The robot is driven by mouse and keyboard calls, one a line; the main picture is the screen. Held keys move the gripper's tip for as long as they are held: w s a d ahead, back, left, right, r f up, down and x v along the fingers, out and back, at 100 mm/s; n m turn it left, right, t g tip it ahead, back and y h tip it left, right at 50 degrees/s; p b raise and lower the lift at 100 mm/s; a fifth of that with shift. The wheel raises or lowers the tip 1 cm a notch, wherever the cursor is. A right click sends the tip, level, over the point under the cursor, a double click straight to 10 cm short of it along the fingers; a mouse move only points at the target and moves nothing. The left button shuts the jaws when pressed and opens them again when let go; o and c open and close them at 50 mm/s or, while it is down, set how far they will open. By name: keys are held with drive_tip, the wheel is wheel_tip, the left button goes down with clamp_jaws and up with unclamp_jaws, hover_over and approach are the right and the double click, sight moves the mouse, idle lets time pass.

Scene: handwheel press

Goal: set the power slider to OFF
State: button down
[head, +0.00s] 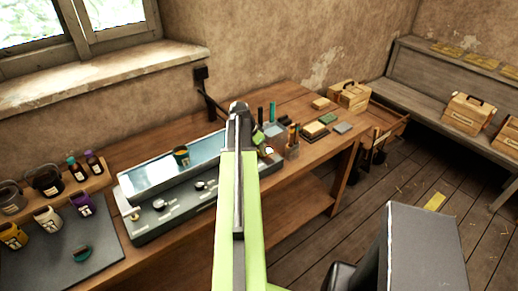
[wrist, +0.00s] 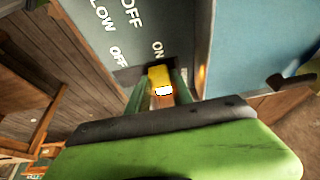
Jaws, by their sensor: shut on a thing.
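In the wrist view, the power slider's yellow knob (wrist: 158,76) sits in a dark slot by the ON mark (wrist: 157,50). The OFF mark (wrist: 118,57) is to its left. My gripper (wrist: 160,86) is shut on the knob, with a green finger on each side. A small white and orange glow shows at the knob's lower end. The grey control panel (wrist: 150,18) carries the marks. In the head view the machine (head: 150,233) stands on the bench, and my green arm hides the slider and my fingertips.
A blue surface (wrist: 265,35) lies right of the panel in the wrist view.

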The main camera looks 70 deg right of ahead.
drive_tip(key=s+a, duration=0.2)
drive_tip(key=s, duration=0.1)
drive_tip(key=s+a, duration=0.1)
drive_tip(key=shift+s, duration=0.2)
drive_tip(key=shift+d, duration=0.1)
drive_tip(key=c, duration=1.1)
unclamp_jaws()
drive_tip(key=p+v, duration=1.6)
drive_tip(key=v, duration=0.1)
drive_tip(key=shift+w+r, duration=0.1)
drive_tip(key=shift+r, duration=0.05)
